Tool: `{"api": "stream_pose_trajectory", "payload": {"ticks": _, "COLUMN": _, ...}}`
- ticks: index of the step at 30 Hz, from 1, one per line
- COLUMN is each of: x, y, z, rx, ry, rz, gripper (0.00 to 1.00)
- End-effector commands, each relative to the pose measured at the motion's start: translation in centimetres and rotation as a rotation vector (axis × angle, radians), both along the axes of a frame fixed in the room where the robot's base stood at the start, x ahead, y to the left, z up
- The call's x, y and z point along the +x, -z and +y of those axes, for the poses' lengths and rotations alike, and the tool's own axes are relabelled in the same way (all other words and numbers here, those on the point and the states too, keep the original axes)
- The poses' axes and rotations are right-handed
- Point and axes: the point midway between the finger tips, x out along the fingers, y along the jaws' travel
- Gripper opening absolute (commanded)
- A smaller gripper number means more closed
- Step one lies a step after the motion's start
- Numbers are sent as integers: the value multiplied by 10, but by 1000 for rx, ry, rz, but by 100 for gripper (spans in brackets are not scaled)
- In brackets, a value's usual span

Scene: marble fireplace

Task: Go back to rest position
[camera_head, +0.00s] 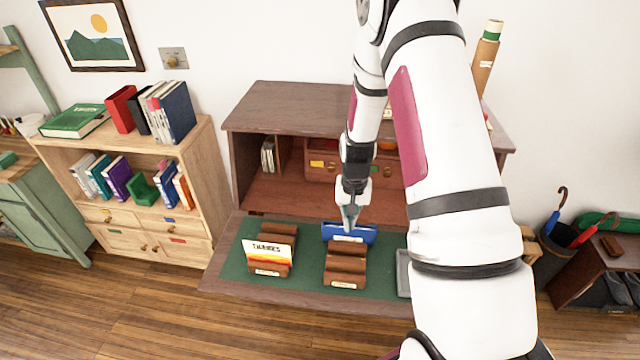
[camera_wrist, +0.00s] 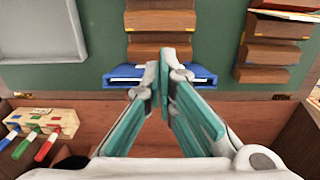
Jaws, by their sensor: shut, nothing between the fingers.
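My gripper (camera_head: 350,215) is above the open wooden desk, over the back edge of its green mat. It also shows in the wrist view (camera_wrist: 163,62), with its teal fingers closed together and nothing between them. Just below the fingertips lies a blue object (camera_head: 358,233) with a pale label, behind the middle brown stepped rack (camera_head: 345,265). The blue object also shows in the wrist view (camera_wrist: 124,76), partly hidden by the fingers. My arm crosses the right half of the head view and hides part of the desk.
A left rack (camera_head: 277,248) holds a card (camera_head: 268,256) with a sunset picture. A grey tray (camera_head: 402,272) is at the mat's right, partly hidden. A bookshelf (camera_head: 150,190) stands left, an umbrella stand (camera_head: 553,255) right. Colored markers (camera_wrist: 30,140) sit in a holder inside the desk.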

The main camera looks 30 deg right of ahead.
Motion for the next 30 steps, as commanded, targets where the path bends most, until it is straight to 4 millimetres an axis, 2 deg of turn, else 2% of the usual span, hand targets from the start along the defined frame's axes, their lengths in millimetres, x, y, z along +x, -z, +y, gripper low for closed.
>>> {"api": "stream_pose_trajectory", "payload": {"ticks": 5, "x": 1, "y": -2, "z": 0, "rx": 0, "ry": -2, "rz": -2, "gripper": 0}}
{"api": "stream_pose_trajectory", "payload": {"ticks": 8, "x": 4, "y": -15, "z": 4, "rx": -2, "ry": -14, "rz": -14, "gripper": 0}}
{"api": "stream_pose_trajectory", "payload": {"ticks": 11, "x": 10, "y": -44, "z": 12, "rx": -8, "ry": -43, "rz": -42, "gripper": 0}}
{"api": "stream_pose_trajectory", "payload": {"ticks": 18, "x": 11, "y": -141, "z": 43, "rx": -27, "ry": -149, "rz": -130, "gripper": 0}}
{"api": "stream_pose_trajectory", "payload": {"ticks": 23, "x": -3, "y": -197, "z": 66, "rx": -40, "ry": -220, "rz": -188, "gripper": 0}}
{"api": "stream_pose_trajectory", "payload": {"ticks": 30, "x": -41, "y": -266, "z": 98, "rx": -65, "ry": -329, "rz": -272, "gripper": 0}}
